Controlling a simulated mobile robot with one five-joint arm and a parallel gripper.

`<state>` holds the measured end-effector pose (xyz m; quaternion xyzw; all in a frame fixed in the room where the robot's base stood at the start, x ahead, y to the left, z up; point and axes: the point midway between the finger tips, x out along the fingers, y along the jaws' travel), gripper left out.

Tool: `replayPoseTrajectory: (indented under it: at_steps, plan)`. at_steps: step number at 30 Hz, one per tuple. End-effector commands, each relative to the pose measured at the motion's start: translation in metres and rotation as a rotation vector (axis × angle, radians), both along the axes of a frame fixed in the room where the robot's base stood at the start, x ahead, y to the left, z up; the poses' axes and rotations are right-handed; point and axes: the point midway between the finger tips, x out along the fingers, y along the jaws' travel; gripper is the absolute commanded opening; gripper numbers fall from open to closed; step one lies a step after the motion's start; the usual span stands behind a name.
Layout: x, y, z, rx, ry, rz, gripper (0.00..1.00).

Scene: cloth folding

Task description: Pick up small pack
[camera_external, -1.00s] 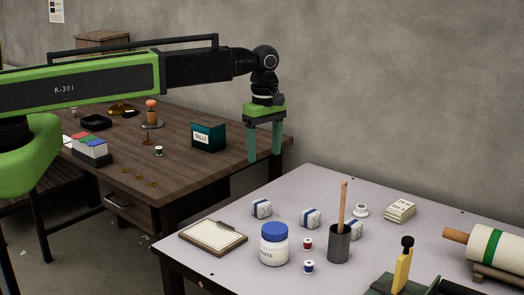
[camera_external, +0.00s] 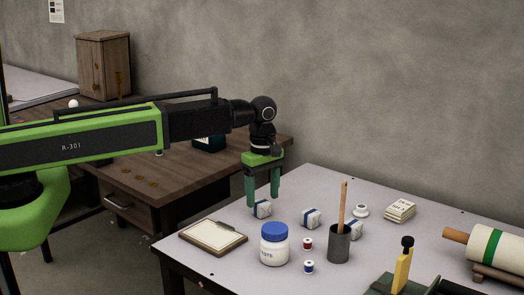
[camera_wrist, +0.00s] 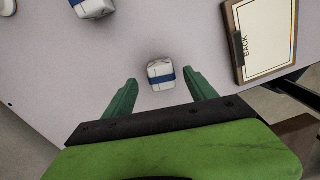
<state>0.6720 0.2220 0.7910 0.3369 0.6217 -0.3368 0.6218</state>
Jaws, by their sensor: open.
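Several small white packs with blue bands lie on the pale table. The left one (camera_external: 262,209) is close to my open, empty gripper (camera_external: 263,205), whose green fingers point down. In the wrist view this pack (camera_wrist: 161,74) lies between and just beyond the two fingertips of my gripper (camera_wrist: 161,86), with no visible contact. A second pack (camera_external: 311,218) lies to its right, and a third (camera_external: 355,230) is partly hidden behind the brush cup. Another pack (camera_wrist: 94,8) shows at the top left of the wrist view.
A clipboard (camera_external: 213,236) lies left of the packs. A paste jar (camera_external: 274,246), thread spools (camera_external: 308,244) and a dark cup (camera_external: 339,245) with a brush stand in front. A small white cup (camera_external: 361,211) and a card stack (camera_external: 400,210) lie behind. The table between left pack and clipboard is clear.

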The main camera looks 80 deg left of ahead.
Motion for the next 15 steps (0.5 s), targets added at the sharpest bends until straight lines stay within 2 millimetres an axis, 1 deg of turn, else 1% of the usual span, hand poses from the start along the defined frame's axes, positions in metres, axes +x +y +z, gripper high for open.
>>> replayPoseTrajectory:
  at_steps: [1, 3, 5, 7, 13, 15]
  plan:
    - [-0.003, 0.0, -0.018, 0.0, 0.0, 0.0, 0.65]
    - [-0.005, 0.0, -0.031, 0.0, 0.0, 0.0, 0.65]
    - [-0.004, 0.0, -0.039, 0.001, -0.001, 0.0, 0.65]
    - [-0.004, 0.0, -0.042, 0.001, -0.002, 0.0, 0.65]
    - [-0.004, 0.0, -0.038, 0.002, -0.001, 0.0, 0.65]
    - [-0.004, 0.0, -0.037, 0.001, -0.002, 0.0, 0.56]
